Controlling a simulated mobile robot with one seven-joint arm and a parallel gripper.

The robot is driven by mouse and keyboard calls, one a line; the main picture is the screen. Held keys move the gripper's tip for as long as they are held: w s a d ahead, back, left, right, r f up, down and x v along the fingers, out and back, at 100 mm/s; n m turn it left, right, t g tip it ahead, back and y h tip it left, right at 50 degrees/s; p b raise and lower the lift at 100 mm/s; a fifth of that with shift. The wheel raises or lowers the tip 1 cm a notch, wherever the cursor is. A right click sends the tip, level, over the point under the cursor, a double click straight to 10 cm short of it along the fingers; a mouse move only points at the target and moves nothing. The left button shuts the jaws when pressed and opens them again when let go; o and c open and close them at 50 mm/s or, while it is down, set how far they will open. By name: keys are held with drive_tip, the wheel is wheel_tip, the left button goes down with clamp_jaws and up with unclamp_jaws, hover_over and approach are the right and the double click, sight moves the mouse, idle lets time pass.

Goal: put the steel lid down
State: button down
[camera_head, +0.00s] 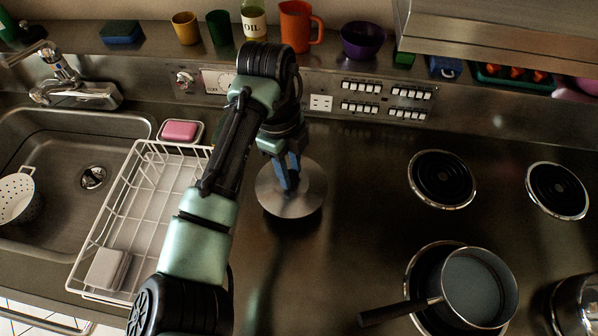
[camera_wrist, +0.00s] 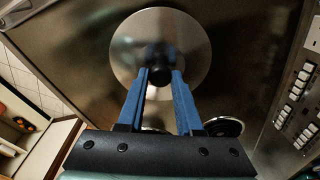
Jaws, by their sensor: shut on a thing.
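The steel lid (camera_head: 309,202) is a round, shiny disc at the middle of the counter in the head view, just right of the white wire rack. It also shows in the wrist view (camera_wrist: 190,40), with a dark knob (camera_wrist: 159,77) at its centre. My gripper (camera_head: 290,180) is above the lid, its blue fingers pointing down. In the wrist view the fingertips (camera_wrist: 160,78) are shut on the knob from both sides. The lid looks level and close to the counter; I cannot tell whether it touches. My fingers hide part of the knob.
A grey saucepan (camera_head: 472,290) with a dark handle stands at the front coil. Two coils (camera_head: 442,179) are bare at the right. The white wire rack (camera_head: 140,210) and the sink (camera_head: 60,130) lie left. The counter between lid and coils is clear.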

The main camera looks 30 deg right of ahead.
wheel_tip(320, 180, down, 6)
drive_tip(key=shift+f+p, duration=0.25)
drive_tip(key=shift+p, duration=0.1)
drive_tip(key=shift+f, duration=0.1)
drive_tip(key=c, duration=0.6)
unclamp_jaws()
drive_tip(key=r, duration=0.4)
drive_tip(key=w+r+b, duration=0.1)
drive_tip(key=r, duration=0.3)
drive_tip(key=a+r+b, duration=0.1)
drive_tip(key=r, duration=0.3)
drive_tip(key=shift+w+r, duration=0.15)
drive_tip(key=shift+d, duration=0.1)
